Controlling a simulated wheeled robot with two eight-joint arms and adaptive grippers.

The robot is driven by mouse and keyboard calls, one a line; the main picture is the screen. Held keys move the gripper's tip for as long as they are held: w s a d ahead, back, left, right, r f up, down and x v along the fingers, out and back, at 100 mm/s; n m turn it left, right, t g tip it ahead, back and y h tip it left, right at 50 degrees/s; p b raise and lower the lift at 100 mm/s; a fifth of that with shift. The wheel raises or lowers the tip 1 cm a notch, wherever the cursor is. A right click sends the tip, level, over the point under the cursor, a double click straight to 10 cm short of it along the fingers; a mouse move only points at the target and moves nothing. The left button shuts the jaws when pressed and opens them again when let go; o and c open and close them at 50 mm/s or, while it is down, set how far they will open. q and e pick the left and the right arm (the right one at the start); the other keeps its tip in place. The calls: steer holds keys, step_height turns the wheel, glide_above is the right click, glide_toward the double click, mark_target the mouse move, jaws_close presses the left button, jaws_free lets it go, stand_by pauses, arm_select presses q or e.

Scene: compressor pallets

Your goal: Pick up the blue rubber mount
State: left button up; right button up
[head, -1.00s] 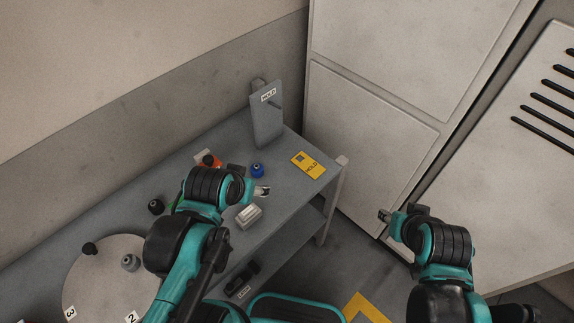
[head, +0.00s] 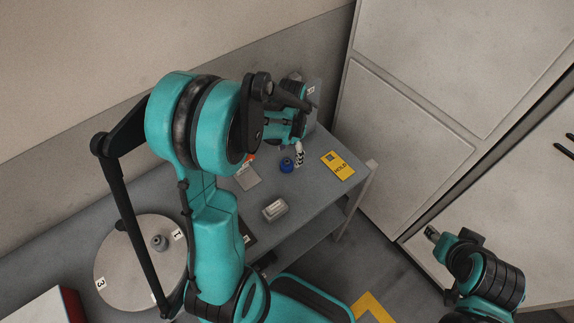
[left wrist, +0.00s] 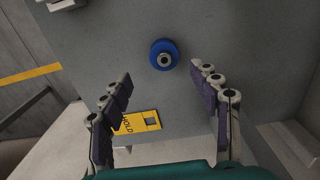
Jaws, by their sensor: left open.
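The blue rubber mount (head: 287,165) stands on the grey table, short and round. In the left wrist view the blue mount (left wrist: 165,54) shows from above, with a metal centre. My left gripper (head: 300,156) is beside it in the head view, partly hidden by its own arm. In the left wrist view my left gripper (left wrist: 161,75) is open and empty. The mount lies just beyond its fingertips, roughly in line with the gap between them, with no visible contact. My right gripper (head: 432,234) is out at the right, away from the table, too small to read.
A yellow HOLD card (head: 338,165) lies right of the mount. A pale grey block (head: 275,208) sits nearer the table's front edge. A round plate (head: 122,262) with a grey part (head: 160,242) is at left. An upright grey board (head: 317,92) stands behind my left gripper.

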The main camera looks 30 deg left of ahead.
mark_target(287, 161)
arm_select(q)
steer(key=f, duration=0.2)
steer(key=f+b, duration=0.1)
steer(key=f, duration=0.1)
steer(key=a+f+b, duration=0.1)
steer(key=f, duration=0.1)
steer(key=shift+s, duration=0.1)
steer(key=c, duration=1.3)
